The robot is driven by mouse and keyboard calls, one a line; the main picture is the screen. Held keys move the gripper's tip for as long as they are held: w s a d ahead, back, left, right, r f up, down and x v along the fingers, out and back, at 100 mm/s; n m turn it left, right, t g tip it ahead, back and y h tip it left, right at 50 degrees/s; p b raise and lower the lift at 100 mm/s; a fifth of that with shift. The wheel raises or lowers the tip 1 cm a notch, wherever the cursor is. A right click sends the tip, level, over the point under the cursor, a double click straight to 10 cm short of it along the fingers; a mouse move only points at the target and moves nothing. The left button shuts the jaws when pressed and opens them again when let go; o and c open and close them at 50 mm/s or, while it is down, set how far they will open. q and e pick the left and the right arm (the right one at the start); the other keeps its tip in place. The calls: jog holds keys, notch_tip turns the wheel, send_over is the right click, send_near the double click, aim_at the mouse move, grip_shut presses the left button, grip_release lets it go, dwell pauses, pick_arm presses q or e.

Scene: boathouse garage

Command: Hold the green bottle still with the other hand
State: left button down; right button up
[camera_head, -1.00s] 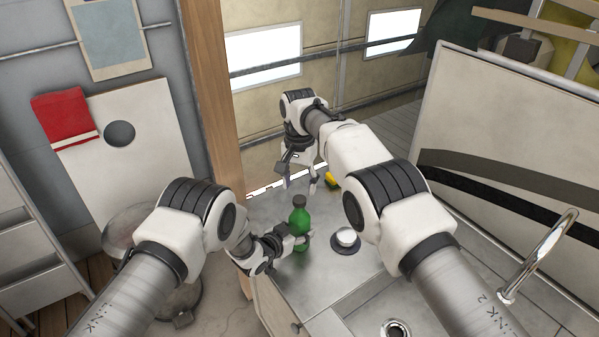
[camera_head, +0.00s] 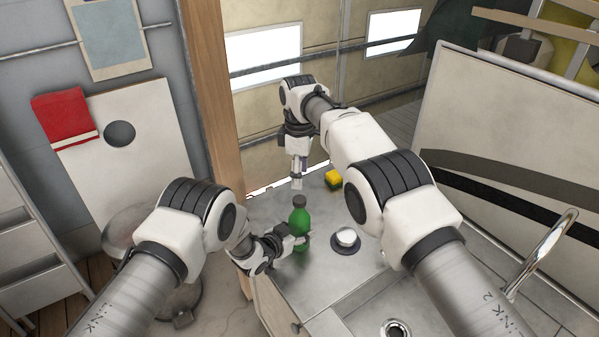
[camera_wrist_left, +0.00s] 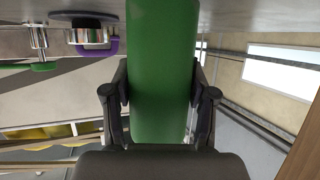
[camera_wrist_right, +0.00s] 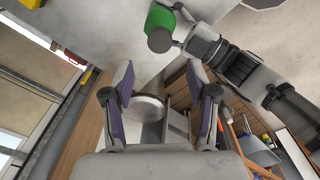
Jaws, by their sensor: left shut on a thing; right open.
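The green bottle (camera_head: 299,222) with a dark cap stands upright on the grey counter. My left gripper (camera_head: 301,242) is shut around its lower body from the left. In the left wrist view the green bottle (camera_wrist_left: 162,70) is between both fingers. My right gripper (camera_head: 298,182) is open and empty, above and behind the bottle, pointing down. In the right wrist view the bottle (camera_wrist_right: 162,22) is at the top, outside the open fingers (camera_wrist_right: 160,90), with my left gripper beside it.
A white round item on a dark disc (camera_head: 346,240) sits right of the bottle. A yellow and green sponge (camera_head: 333,180) lies at the back of the counter (camera_head: 330,285). A sink drain (camera_head: 395,329) and curved tap (camera_head: 541,255) are at front right. A wooden post (camera_head: 212,90) rises behind left.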

aim_at(300, 199)
jog(key=shift+f, duration=4)
grip_shut()
jog(key=m, duration=0.4)
jog(key=shift+m, duration=0.4)
jog(key=m, duration=0.2)
jog(key=shift+m, duration=0.4)
jog(key=m, duration=1)
jog(key=shift+s+f+m, duration=0.1)
jog(key=shift+m, duration=0.2)
jog(key=shift+o, duration=0.5)
grip_release()
